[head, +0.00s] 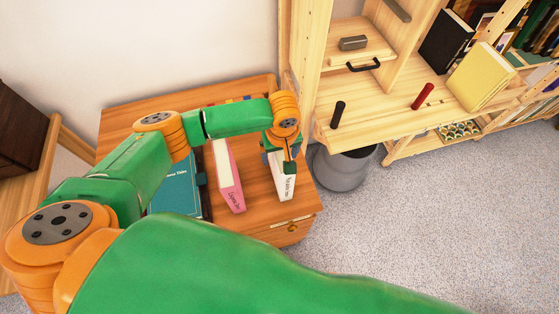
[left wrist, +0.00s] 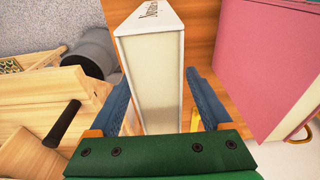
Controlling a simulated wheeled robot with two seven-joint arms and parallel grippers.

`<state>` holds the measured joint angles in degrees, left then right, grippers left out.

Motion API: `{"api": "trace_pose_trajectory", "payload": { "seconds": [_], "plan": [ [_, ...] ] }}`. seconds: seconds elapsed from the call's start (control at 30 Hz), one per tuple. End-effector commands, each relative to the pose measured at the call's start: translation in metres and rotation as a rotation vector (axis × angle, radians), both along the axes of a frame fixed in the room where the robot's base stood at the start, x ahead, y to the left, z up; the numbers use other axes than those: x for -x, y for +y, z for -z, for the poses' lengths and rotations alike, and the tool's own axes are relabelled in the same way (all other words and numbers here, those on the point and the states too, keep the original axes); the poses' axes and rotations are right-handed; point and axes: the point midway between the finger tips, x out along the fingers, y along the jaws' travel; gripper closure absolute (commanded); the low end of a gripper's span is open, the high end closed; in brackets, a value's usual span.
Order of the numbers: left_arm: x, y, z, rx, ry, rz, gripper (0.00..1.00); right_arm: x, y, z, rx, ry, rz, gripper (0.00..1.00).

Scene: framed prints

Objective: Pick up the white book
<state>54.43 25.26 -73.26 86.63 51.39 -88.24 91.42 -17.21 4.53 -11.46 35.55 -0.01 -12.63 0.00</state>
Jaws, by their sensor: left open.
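The white book (head: 284,186) stands upright on its edge near the right end of a wooden cabinet top, its lettered spine facing me in the head view. My left gripper (head: 279,160) is over its far part, pointing down. In the left wrist view, the white book (left wrist: 157,85) lies between the two blue fingers of my left gripper (left wrist: 155,92). The fingers are open, with a visible gap on the book's right side and a narrower one on its left. My right gripper is in neither view.
A pink book (head: 228,178) stands left of the white one; a teal book (head: 176,196) is further left, partly behind my arm. The cabinet top (head: 262,228) ends just right of the white book. A grey bin (head: 343,172) and wooden shelf desk (head: 385,112) are to the right.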

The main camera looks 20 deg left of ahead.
Motion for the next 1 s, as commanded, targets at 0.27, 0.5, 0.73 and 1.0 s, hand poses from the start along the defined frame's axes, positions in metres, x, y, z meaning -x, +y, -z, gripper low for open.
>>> {"api": "trace_pose_trajectory", "payload": {
  "seconds": [0.27,0.5,0.73,1.0],
  "plan": [
    [-0.0008,0.0005,0.0068,0.0,-0.001,0.0,0.2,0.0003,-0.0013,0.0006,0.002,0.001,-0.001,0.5],
    [-0.0009,0.0003,0.0064,0.0,-0.001,0.0,0.85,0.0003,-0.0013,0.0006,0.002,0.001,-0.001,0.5],
    [-0.001,0.0003,0.0061,0.001,-0.002,0.0,1.0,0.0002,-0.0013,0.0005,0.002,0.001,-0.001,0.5],
    [-0.0011,0.0003,0.006,0.001,-0.003,0.0,1.0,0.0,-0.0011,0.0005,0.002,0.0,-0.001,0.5]
  ]
}}
